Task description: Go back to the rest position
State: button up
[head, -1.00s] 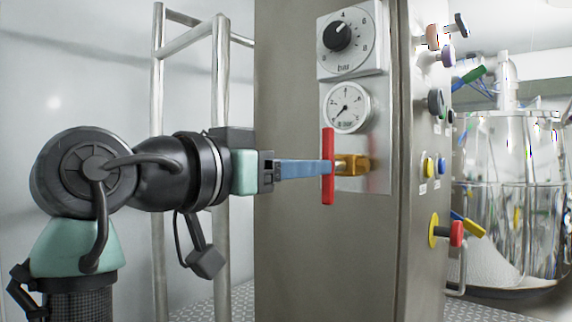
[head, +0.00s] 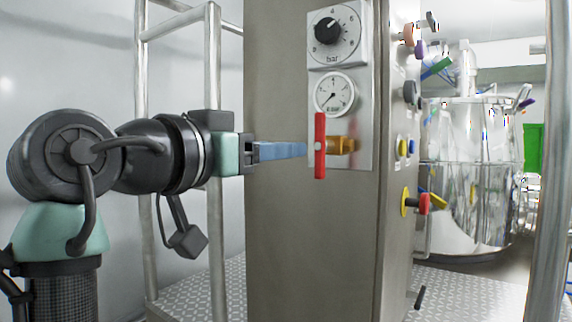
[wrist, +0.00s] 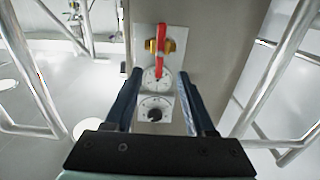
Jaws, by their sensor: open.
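My gripper (head: 306,150) is open and empty, its blue fingers pointing at the panel on the steel cabinet (head: 280,230). The handle stands upright on a brass valve body (head: 342,145).
Above the handle are a round gauge (head: 336,94) and a black bar knob (head: 328,31). Buttons and a red-and-yellow switch (head: 423,204) line the cabinet's right side. Steel rails (head: 215,270) stand close behind my arm. A shiny vessel (head: 465,190) stands at the right.

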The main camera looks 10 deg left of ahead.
jog(key=s+d+f+n+t+y+b, duration=0.2)
jog(key=d+f+t+b, duration=0.15)
jog(key=d, duration=0.35)
jog(key=s+d+n+t+y+b, duration=0.1)
jog(key=s+d+t+y, duration=0.1)
jog(key=s, duration=0.5)
jog(key=s+d+n+t+y+b, duration=0.1)
jog(key=s+d+t+y, duration=0.1)
jog(key=s+d+t, duration=0.2)
jog(key=s+f+t, duration=0.1)
jog(key=s, duration=0.2)
jog(key=shift+b, duration=0.35)
jog(key=shift+r, duration=0.1)
jog(key=shift+c, duration=0.4)
